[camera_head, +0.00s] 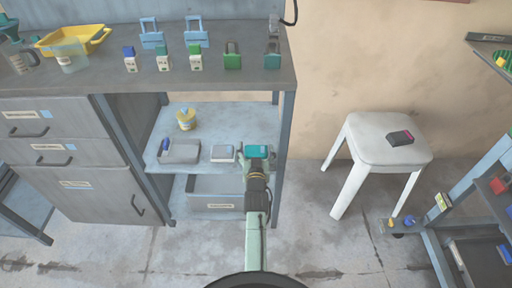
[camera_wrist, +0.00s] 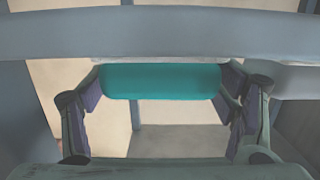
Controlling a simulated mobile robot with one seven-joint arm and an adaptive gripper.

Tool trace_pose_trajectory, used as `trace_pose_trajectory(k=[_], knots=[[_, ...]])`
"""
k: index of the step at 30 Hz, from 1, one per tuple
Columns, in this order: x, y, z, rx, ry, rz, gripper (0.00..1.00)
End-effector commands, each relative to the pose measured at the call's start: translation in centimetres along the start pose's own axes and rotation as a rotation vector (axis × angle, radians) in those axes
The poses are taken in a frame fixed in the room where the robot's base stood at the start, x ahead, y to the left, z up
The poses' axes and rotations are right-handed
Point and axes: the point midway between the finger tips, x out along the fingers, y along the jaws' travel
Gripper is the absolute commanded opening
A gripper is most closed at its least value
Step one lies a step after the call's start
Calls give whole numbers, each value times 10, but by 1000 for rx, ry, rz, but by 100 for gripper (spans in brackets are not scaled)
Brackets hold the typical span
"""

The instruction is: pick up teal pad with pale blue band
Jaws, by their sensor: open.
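The teal pad (camera_head: 257,150) lies on the light blue-grey shelf (camera_head: 215,115) under the workbench, near the shelf's right front corner. It also shows in the wrist view (camera_wrist: 160,80) as a teal block with rounded ends. Its pale blue band is not clear in either view. My gripper (camera_head: 257,158) reaches in from the front at the shelf's edge. In the wrist view, its open fingers (camera_wrist: 160,88) stand to the left and right of the pad. I cannot tell whether either finger touches it.
A bench post (camera_head: 284,150) stands close on the right. The benchtop (camera_head: 120,85) overhangs the shelf. A white stool (camera_head: 375,150) stands right.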

Motion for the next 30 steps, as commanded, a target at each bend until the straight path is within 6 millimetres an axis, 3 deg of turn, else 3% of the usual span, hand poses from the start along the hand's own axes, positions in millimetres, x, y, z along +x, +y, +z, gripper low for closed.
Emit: trace_pose_trajectory(k=[6,23,30], knots=[[0,0,0,0,0,0,79],[0,0,0,0,0,0,42],[0,0,-1,0,1,0,41]])
